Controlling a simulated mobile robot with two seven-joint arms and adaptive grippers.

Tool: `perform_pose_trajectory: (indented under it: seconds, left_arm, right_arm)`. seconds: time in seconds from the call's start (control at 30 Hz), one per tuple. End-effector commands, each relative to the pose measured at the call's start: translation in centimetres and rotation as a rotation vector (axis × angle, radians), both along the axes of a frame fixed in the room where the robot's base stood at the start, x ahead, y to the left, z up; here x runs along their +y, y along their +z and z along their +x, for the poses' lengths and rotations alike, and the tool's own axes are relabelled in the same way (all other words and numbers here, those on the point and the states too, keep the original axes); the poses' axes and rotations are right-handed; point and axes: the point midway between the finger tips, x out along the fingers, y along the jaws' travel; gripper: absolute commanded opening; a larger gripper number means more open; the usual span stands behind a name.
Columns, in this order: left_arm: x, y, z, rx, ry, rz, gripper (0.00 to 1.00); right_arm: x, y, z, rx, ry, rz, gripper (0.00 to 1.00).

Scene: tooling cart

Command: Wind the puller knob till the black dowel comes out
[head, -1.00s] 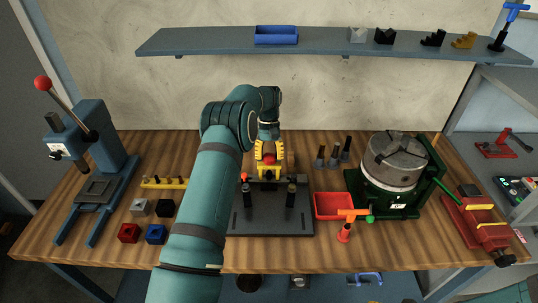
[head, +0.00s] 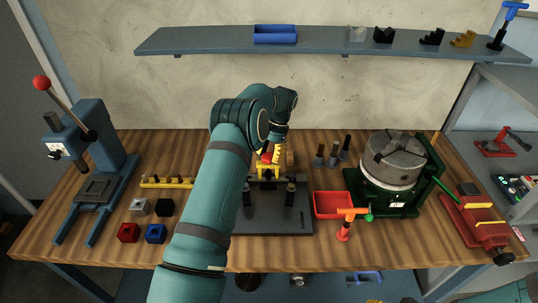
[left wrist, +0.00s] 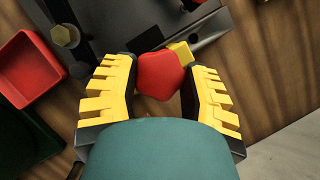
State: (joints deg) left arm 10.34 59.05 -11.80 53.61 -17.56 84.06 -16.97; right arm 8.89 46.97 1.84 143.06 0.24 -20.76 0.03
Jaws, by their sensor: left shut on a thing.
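The red puller knob (left wrist: 160,75) sits between the yellow fingers of my left gripper (left wrist: 163,90) in the left wrist view. The gripper is shut on it. In the head view my left gripper (head: 272,154) is at the back of the dark fixture plate (head: 270,222), and the red knob (head: 267,157) shows partly beside the fingers. A yellow part of the puller (left wrist: 180,52) shows just beyond the knob. I cannot make out the black dowel at the puller; the gripper and arm hide much of that spot. My right gripper is not in view.
Two dark posts (head: 290,194) stand on the plate. A red tray (head: 333,205) and a green-based rotary chuck (head: 393,165) are to the right. A blue press (head: 95,150) stands at the left, with several small blocks (head: 155,233) near it. A shelf (head: 330,42) runs above.

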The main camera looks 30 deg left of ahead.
Motion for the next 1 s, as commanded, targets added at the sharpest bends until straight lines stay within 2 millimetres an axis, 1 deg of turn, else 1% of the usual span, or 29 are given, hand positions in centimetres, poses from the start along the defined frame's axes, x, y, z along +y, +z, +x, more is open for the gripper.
perform_pose_trajectory:
  seconds: [0.5,0.53,0.57,0.6,0.63,0.9,1.0]
  left_arm:
    - [-0.05,-0.18,-0.09,0.003,-0.023,-0.002,0.11]
    - [-0.05,-0.18,-0.08,0.003,-0.022,-0.002,0.53]
    - [-0.05,-0.18,-0.08,0.003,-0.022,-0.002,0.63]
    - [-0.04,-0.18,-0.08,0.003,-0.022,-0.002,0.77]
    - [-0.04,-0.16,-0.07,0.003,-0.022,-0.001,0.80]
    - [-0.02,-0.03,-0.01,0.000,-0.021,-0.001,0.80]
    - [-0.03,0.34,0.18,-0.001,-0.021,0.000,0.80]
  right_arm:
    - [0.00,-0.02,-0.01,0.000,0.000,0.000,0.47]
    - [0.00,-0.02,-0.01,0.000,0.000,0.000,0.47]
    - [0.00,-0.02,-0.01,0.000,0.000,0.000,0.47]
    - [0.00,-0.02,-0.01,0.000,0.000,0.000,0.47]
    - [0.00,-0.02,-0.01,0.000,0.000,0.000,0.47]
    - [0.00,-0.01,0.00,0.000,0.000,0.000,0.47]
    - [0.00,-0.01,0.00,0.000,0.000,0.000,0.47]
